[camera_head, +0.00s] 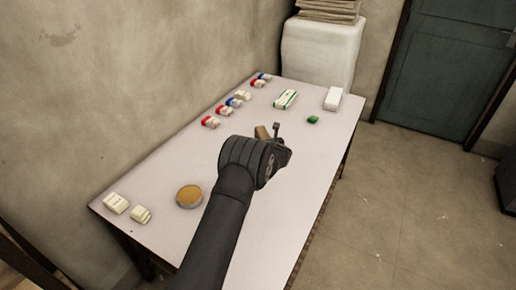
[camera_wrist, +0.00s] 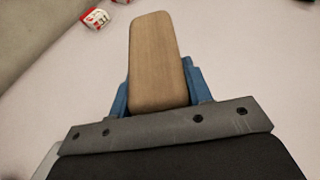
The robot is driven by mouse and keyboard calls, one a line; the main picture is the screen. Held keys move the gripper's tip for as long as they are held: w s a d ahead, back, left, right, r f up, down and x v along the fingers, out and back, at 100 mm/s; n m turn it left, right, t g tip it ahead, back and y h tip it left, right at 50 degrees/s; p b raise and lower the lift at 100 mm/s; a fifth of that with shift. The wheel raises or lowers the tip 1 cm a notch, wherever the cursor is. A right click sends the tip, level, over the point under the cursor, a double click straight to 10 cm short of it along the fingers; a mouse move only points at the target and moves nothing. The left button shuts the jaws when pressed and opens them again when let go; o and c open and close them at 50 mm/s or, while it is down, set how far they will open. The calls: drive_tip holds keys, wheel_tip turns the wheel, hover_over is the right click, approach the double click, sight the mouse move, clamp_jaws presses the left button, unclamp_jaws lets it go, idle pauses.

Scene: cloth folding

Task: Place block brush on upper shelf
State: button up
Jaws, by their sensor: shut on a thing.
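A block brush (camera_wrist: 154,60) with a brown wooden back lies between the two blue fingers of my gripper (camera_wrist: 157,95) in the wrist view. The gripper is shut on it, and the brush points away from the wrist. In the head view the brush (camera_head: 262,133) shows only as a small brown piece beside my gripper (camera_head: 276,136), over the middle of the table. My arm hides most of it there. I cannot tell whether the brush touches the table. No upper shelf can be made out.
The white table (camera_head: 160,165) holds several small red, blue and white boxes (camera_head: 210,122) along the wall side. A green-white box (camera_head: 286,98), a green block (camera_head: 313,119) and a white box (camera_head: 333,98) stand farther back. A round tan tin (camera_head: 189,196) and cream blocks (camera_head: 116,203) lie near the front left.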

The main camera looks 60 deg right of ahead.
drive_tip(key=w, duration=0.1)
drive_tip(key=w+f, duration=0.2)
drive_tip(key=shift+w+d, duration=0.3)
drive_tip(key=shift+d, duration=0.05)
drive_tip(key=shift+w+f, duration=0.1)
drive_tip(key=shift+f, duration=2)
drive_tip(key=shift+f, duration=0.15)
drive_tip(key=o, duration=1.1)
